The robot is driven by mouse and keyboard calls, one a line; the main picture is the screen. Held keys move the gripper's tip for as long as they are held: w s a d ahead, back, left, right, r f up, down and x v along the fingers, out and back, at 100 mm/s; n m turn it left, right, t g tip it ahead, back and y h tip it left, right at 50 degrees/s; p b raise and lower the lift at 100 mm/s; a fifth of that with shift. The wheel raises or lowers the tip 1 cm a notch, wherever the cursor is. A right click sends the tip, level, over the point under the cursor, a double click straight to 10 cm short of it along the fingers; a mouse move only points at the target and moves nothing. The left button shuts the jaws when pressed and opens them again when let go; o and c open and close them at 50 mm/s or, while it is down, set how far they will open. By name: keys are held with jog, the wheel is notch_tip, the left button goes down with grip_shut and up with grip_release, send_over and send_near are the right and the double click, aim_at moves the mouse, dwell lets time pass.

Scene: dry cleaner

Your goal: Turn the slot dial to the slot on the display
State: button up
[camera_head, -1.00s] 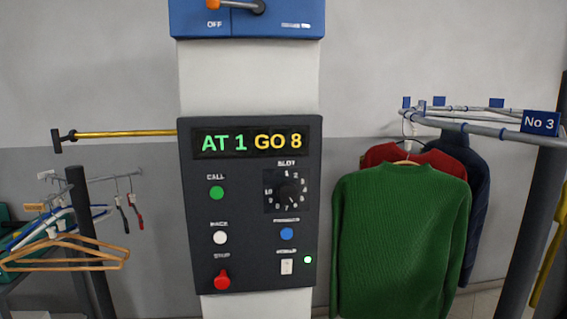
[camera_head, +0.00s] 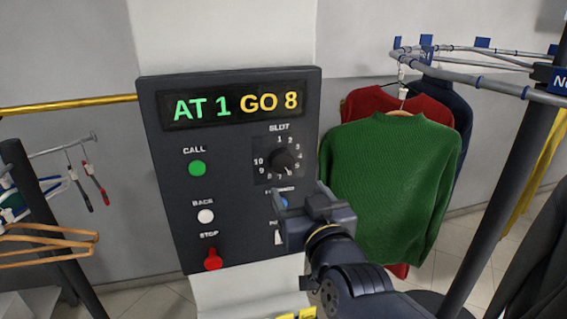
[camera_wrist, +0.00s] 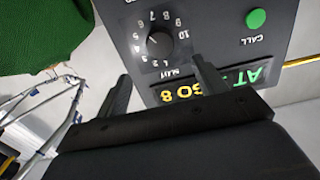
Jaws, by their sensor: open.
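The slot dial (camera_head: 283,160) is a black round knob on the dark control panel (camera_head: 165,215), ringed by white numbers. Its pale pointer mark seems to lie toward the lower right, near 6, but I cannot tell the exact number. The display (camera_head: 236,104) reads "AT 1" in green and "GO 8" in yellow. My gripper (camera_head: 300,203) is open and empty, in front of the panel's lower right, partly hiding the buttons there. In the wrist view the dial (camera_wrist: 160,44) appears upside down, beyond and between the two fingers (camera_wrist: 161,75), apart from them.
The green call button (camera_head: 197,168), white back button (camera_head: 206,216) and red stop knob (camera_head: 213,260) are on the panel's left. A blue button (camera_head: 283,202) is below the dial. A green sweater (camera_head: 392,185) hangs close to the right. Wooden hangers (camera_head: 45,240) hang at the left.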

aim_at(283, 166)
jog(key=shift+p+x, duration=1.1)
jog(key=shift+x, duration=4.05)
jog(key=shift+f, duration=0.15)
jog(key=shift+c, duration=0.5)
jog(key=c, duration=0.9)
